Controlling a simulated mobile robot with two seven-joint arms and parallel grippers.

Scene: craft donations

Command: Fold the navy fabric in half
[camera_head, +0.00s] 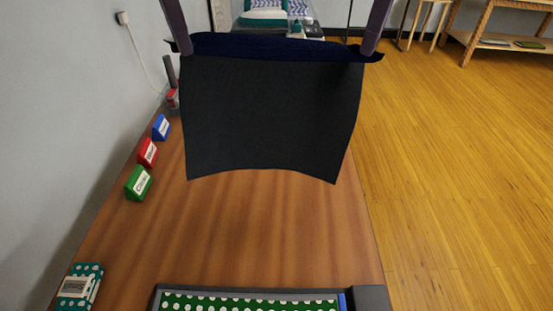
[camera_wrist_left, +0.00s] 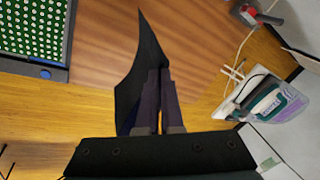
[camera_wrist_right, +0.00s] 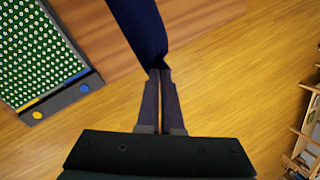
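The navy fabric (camera_head: 270,115) hangs in the air above the wooden table in the head view. Its top edge is folded over and its dark face hangs down like a curtain. My left gripper (camera_head: 183,50) is shut on the fabric's upper left corner. My right gripper (camera_head: 370,52) is shut on its upper right corner. In the left wrist view the fabric (camera_wrist_left: 143,65) runs out from the closed fingertips (camera_wrist_left: 158,72). In the right wrist view the fabric (camera_wrist_right: 140,28) also meets the closed fingertips (camera_wrist_right: 159,72).
The wooden table (camera_head: 230,235) is bare below the fabric. Green (camera_head: 138,183), red (camera_head: 148,152) and blue (camera_head: 161,127) label blocks line its left edge. A teal dotted box (camera_head: 80,286) sits at the near left. A dark frame with a green dotted surface (camera_head: 250,304) lies at the near edge.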

